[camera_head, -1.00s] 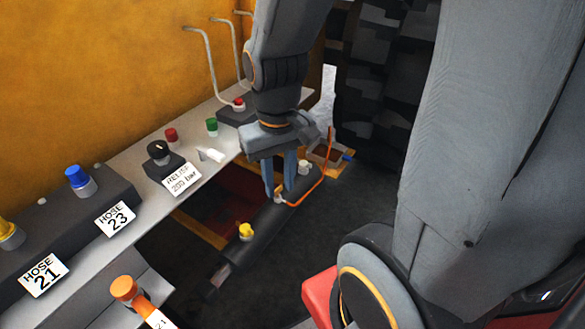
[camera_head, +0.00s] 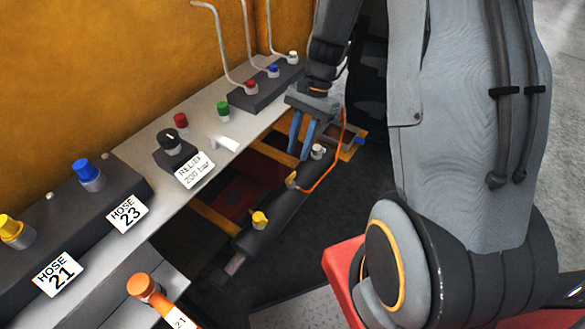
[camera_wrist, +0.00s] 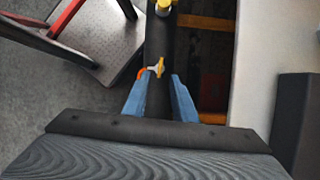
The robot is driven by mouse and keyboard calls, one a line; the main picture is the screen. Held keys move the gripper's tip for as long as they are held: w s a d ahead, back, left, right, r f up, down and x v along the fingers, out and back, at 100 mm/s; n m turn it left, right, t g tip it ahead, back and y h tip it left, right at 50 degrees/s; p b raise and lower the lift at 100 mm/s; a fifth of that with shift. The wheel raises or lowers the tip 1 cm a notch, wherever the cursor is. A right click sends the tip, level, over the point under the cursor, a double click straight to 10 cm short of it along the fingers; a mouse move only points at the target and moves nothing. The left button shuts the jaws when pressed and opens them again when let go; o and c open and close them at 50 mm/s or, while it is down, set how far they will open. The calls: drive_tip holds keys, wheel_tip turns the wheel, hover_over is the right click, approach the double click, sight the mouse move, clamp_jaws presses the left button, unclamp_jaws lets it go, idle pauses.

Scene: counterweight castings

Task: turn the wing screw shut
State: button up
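A small yellow wing screw (camera_wrist: 160,67) sits on a dark cylinder (camera_wrist: 156,40), with an orange part beside it. In the head view the screw (camera_head: 292,179) is a small orange-yellow shape on the cylinder (camera_head: 278,205). My gripper (camera_wrist: 161,76) is open, with its two blue fingers spread and nothing between them. In the wrist view the screw shows just past the fingertips, between their lines. In the head view my gripper (camera_head: 299,158) is above the cylinder, apart from the screw. How far the screw is turned cannot be told.
A yellow cap (camera_head: 260,220) and a white cap (camera_head: 318,151) stand on the cylinder, with an orange hose (camera_head: 330,170) beside it. A grey bench (camera_head: 165,195) with knobs and a relief dial (camera_head: 171,140) runs along the left. An orange-topped fitting (camera_head: 143,286) is in front.

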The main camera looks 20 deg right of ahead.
sight(291, 175)
drive_tip(key=shift+p+x, duration=0.4)
drive_tip(key=shift+x, duration=3.55)
drive_tip(key=shift+c, duration=0.3)
clamp_jaws()
